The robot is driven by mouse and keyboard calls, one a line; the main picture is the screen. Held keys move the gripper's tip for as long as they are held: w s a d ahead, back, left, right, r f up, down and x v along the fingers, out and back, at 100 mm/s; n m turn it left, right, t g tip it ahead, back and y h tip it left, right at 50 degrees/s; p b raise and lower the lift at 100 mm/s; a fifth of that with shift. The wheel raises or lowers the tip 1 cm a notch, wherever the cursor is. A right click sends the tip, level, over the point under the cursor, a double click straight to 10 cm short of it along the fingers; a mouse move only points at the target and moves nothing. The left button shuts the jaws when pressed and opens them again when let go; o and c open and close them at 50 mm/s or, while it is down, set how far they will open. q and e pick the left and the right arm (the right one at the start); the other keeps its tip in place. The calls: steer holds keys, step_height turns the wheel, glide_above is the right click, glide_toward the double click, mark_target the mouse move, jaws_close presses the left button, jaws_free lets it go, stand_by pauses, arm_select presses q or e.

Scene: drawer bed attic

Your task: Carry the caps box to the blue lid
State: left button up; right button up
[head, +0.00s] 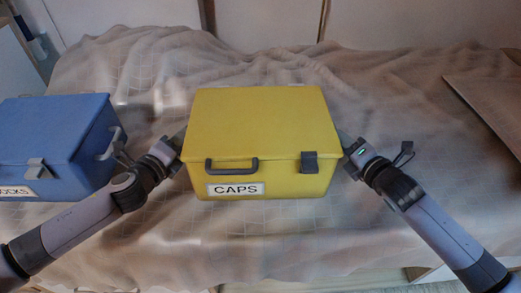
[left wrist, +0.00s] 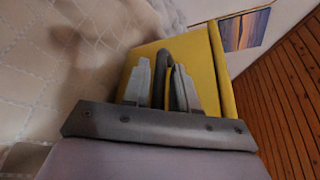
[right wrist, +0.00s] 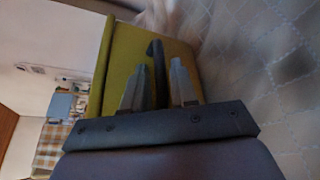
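The caps box (head: 262,120) is yellow, with a lid, a white CAPS label and a grey handle and latch on its front. It is upright, at the bed's middle. My left gripper (head: 177,142) is at its left side; the left wrist view shows its fingers (left wrist: 162,82) shut around a dark side handle. My right gripper (head: 350,150) is at its right side; in the right wrist view its fingers (right wrist: 160,82) are shut around the other dark handle. The blue lid (head: 50,125) is on a blue box at the left, its label partly cut off.
A beige quilted cover (head: 400,90) lies rumpled over the bed, with free room to the right of the caps box. A flat board (head: 492,105) lies at the far right. A pale panelled wall stands behind the bed.

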arm_select(q)
steer(key=shift+w+d, duration=0.15)
steer(key=shift+w, duration=0.25)
arm_select(e)
steer(key=shift+w+a+f, duration=0.1)
steer(key=shift+w+a, duration=0.1)
steer(key=shift+w, duration=0.2)
arm_select(q)
jaws_close()
arm_select(e)
jaws_close()
stand_by(0.6)
arm_select(q)
steer(key=shift+r, duration=0.15)
arm_select(e)
steer(key=shift+r, duration=0.25)
